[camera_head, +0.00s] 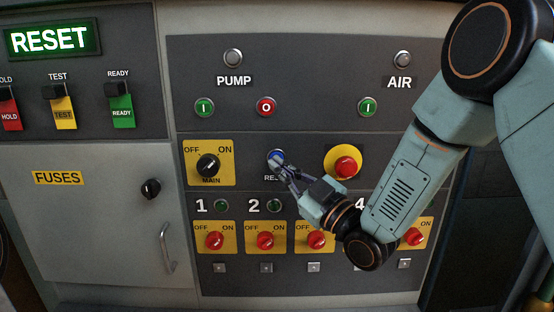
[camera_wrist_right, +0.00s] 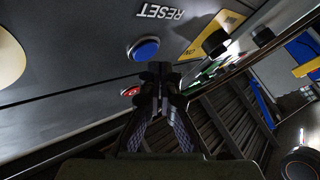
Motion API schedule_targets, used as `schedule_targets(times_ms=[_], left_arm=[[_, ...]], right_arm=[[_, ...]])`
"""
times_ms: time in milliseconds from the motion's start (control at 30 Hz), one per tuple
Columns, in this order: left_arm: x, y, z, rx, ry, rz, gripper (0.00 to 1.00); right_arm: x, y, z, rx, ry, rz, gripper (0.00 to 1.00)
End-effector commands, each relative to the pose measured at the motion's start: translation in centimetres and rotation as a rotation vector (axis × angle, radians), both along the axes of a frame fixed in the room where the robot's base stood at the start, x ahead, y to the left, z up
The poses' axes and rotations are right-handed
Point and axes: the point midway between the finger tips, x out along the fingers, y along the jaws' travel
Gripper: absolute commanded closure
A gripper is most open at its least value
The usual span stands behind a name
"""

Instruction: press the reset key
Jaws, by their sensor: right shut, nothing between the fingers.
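The reset key is a round blue button in a pale ring (camera_head: 276,154) on the dark panel. Its label below is partly covered by my right gripper. My right gripper (camera_head: 279,165) is shut and empty, with its fingertips at the lower edge of the blue button in the head view. In the right wrist view the blue button (camera_wrist_right: 143,48) lies just above and left of the shut fingertips (camera_wrist_right: 158,70), with the RESET label above it. I cannot tell whether the tips touch the button. My left gripper is not in view.
The MAIN switch (camera_head: 208,165) is left of the button and a red emergency knob on yellow (camera_head: 345,166) is right. Red rotary switches (camera_head: 265,240) line up below. A lit RESET display (camera_head: 50,39) and a FUSES door (camera_head: 90,215) are at left.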

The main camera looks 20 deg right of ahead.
Motion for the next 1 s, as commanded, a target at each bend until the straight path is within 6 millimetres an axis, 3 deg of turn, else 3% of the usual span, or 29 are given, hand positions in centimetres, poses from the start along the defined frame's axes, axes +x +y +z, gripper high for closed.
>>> schedule_targets(times_ms=[1000], left_arm=[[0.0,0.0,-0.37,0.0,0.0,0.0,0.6]], right_arm=[[0.92,-0.21,0.05,0.0,0.0,0.0,1.0]])
